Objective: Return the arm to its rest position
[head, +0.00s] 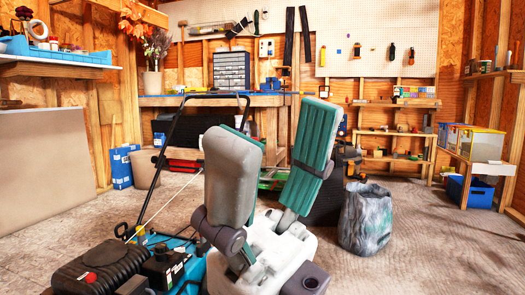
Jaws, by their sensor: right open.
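My right gripper (277,120) is large and close in the middle of the head view, pointing upward. Its two grey fingers with ribbed teal pads stand apart, with nothing between them. The pale palm and dark finger joints are below them. The gripper touches nothing that I can see and hides part of the workbench and floor behind it. My left gripper is not in view.
A teal and black mower (95,272) with a black handle stands at the lower left, close to my gripper. A grey bag-like bin (365,219) stands on the right. A workbench (185,101) lines the back. Floor at right (450,240) is clear.

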